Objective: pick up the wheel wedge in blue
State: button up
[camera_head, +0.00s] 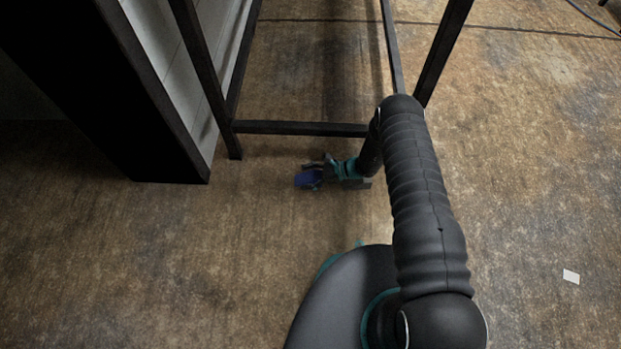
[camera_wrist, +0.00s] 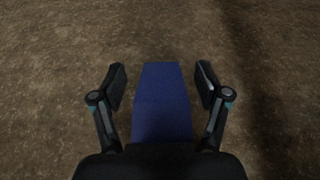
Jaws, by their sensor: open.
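The blue wheel wedge (camera_head: 306,179) lies on the brown floor in the head view, just left of my gripper (camera_head: 318,172). In the wrist view the wedge (camera_wrist: 162,102) is a blue tapering block, centred between the two fingers. My gripper (camera_wrist: 161,86) is open, with one finger on each side of the wedge and a visible gap on both sides. The near end of the wedge is hidden by the gripper's body.
A dark metal frame (camera_head: 300,128) stands on the floor just behind the wedge and gripper. A dark pillar (camera_head: 125,95) with a pale panel (camera_head: 178,60) stands to the left. A small white piece (camera_head: 571,276) lies at the right. The floor in front is clear.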

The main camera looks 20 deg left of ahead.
jog(key=c, duration=1.3)
jog(key=shift+c, duration=0.2)
